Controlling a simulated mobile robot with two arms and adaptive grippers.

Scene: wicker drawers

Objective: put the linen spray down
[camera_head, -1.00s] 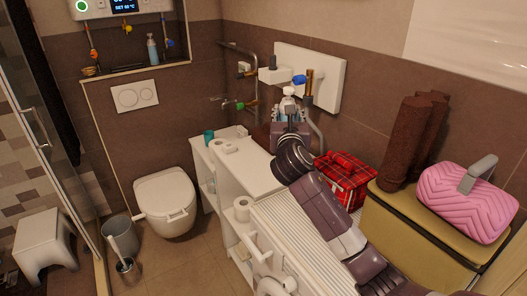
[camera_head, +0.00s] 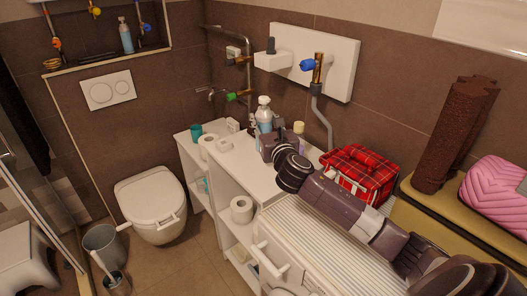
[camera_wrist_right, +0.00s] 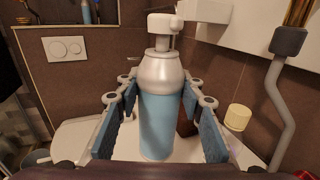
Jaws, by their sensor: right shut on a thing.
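The linen spray (camera_head: 264,112), a light blue bottle with a silvery white shoulder and white pump head, is upright in my right gripper (camera_head: 272,140) over the back end of the white cabinet top (camera_head: 245,172). In the right wrist view the spray (camera_wrist_right: 158,120) stands between the two blue-padded fingers, which are shut on it. Its base is hidden in the head view, and I cannot tell whether it touches the cabinet top. My left gripper is out of view.
A teal cup (camera_head: 196,131) and toilet rolls (camera_head: 208,142) stand on the cabinet's left side. A cream-capped bottle (camera_head: 299,128) is just right of the gripper. A red plaid bag (camera_head: 358,175) lies nearer. A grey pipe (camera_head: 322,118) and wall box rise behind.

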